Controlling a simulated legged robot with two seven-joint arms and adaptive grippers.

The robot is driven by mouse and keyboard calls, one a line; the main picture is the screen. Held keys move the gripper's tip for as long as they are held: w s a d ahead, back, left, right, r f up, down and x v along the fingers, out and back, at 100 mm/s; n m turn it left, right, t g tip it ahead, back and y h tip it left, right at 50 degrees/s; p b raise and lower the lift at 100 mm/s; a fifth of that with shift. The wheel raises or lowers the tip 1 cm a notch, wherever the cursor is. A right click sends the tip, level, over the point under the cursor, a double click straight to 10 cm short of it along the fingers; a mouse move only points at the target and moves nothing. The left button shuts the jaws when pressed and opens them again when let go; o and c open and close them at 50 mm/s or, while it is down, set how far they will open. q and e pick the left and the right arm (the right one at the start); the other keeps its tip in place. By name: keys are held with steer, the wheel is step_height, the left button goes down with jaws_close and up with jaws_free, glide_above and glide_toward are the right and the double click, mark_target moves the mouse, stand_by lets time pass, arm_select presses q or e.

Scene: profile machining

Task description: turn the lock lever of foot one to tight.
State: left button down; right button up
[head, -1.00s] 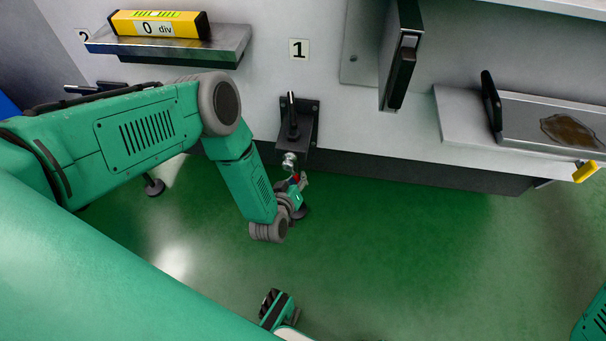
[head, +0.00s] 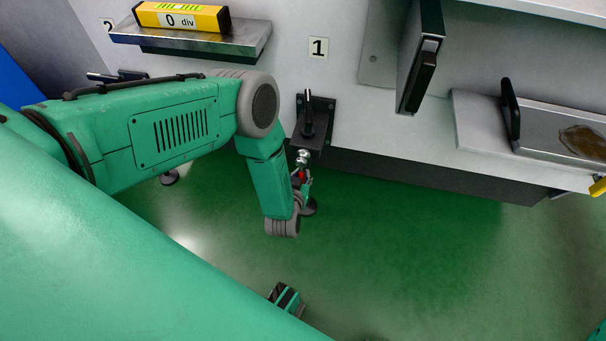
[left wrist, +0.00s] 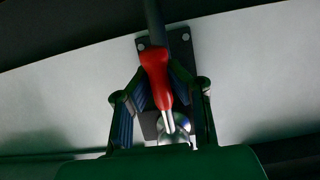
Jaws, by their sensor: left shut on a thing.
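Foot one is the black bracket (head: 314,122) below the "1" label on the pale machine side, with a black upright handle on it and a round pad low near the floor. Its lock lever has a red grip, seen small in the head view (head: 301,175) and large in the left wrist view (left wrist: 156,70). A shiny metal stem runs from the grip to a round metal hub. My left gripper (left wrist: 160,95) is shut on the red lever, with a finger on each side of it. In the head view my left wrist partly hides it.
A yellow level reading "0 div" (head: 181,17) sits on a metal ledge (head: 150,36) at the upper left. A dark upright panel (head: 421,55) juts out at the upper right. A plate with a brown patch (head: 560,130) lies on the right. Green floor (head: 400,240) is open below.

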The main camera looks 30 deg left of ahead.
arm_select(q)
steer(key=shift+s+d+f, duration=0.1)
steer(key=shift+s+f, duration=0.3)
steer(key=shift+s, duration=0.05)
steer(key=c, duration=1.5)
jaws_free()
steer(key=shift+c, duration=0.2)
steer(key=shift+w+r, duration=0.15)
steer(key=v, duration=1.2)
